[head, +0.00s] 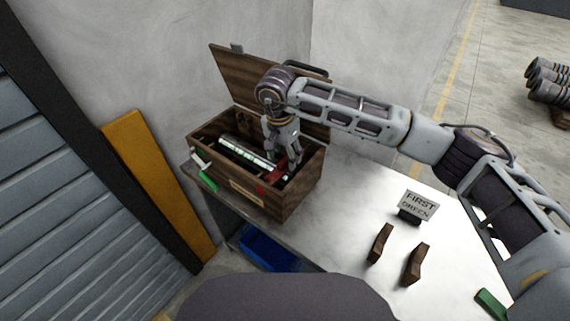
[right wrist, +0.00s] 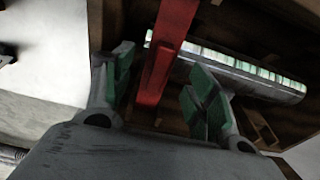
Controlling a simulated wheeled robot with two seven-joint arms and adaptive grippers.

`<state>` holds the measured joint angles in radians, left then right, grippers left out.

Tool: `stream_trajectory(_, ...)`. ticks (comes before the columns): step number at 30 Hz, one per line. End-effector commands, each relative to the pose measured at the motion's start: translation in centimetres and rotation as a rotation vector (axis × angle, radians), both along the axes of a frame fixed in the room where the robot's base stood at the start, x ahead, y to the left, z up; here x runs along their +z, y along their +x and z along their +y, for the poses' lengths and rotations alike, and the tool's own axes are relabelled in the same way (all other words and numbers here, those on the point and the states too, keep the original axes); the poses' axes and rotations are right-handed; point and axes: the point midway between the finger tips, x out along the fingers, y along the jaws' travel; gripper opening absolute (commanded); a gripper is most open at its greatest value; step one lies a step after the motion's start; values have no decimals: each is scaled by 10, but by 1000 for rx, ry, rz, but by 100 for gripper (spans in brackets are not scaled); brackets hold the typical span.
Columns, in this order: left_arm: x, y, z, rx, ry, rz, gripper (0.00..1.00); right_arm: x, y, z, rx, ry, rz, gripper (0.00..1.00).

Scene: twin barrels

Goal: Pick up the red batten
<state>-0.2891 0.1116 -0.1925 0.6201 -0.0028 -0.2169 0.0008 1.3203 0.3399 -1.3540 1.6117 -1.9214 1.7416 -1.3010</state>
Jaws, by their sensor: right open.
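The red batten (head: 275,176) lies inside the open wooden chest (head: 290,200), near its right end. My right gripper (head: 283,153) reaches down into the chest just above it, with its jaws open. In the right wrist view the red batten (right wrist: 168,50) runs between the two green-padded fingers of the right gripper (right wrist: 160,85), with gaps on both sides. Whether its near end touches anything is hidden. My left gripper is not in view.
The raised lid (head: 238,78) stands behind. The table holds a sign (head: 418,205) reading "FIRST GREEN", two brown blocks (head: 380,243) and a green piece (head: 490,303). A blue bin (head: 265,250) is below.

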Motion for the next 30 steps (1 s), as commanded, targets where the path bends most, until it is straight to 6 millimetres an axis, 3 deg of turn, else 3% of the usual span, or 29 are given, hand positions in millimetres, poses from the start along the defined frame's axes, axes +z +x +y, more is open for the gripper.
stream_trajectory(9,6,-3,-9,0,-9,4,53,-26,1,-3,0,0,1,57)
stream_trajectory(24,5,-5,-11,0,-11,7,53,-28,2,-3,1,0,1,57)
stream_trajectory(30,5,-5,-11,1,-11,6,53,-28,2,-3,1,0,1,31)
